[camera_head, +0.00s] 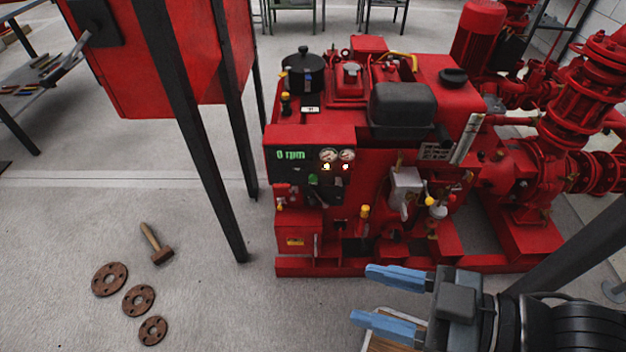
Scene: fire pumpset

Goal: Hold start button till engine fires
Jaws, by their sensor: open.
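The red engine (400,92) of the pumpset stands in the middle of the view. Its dark control panel (291,171) faces me at the engine's left end. The panel's green display (290,155) reads 0 rpm. Two round gauges (328,155) sit beside the display, with a lit yellow lamp (326,167) and a lit red lamp (346,167) below them. Small controls show lower on the panel, but I cannot tell which is the start button. My gripper (361,294), with blue fingers, is open and empty at the lower right, in front of the engine and apart from it.
A red cabinet (160,50) on dark legs (190,120) stands left of the engine. A hammer (158,245) and rusty flanges (110,279) lie on the floor at lower left. Red pump pipework (590,90) fills the right. Floor in front of the panel is clear.

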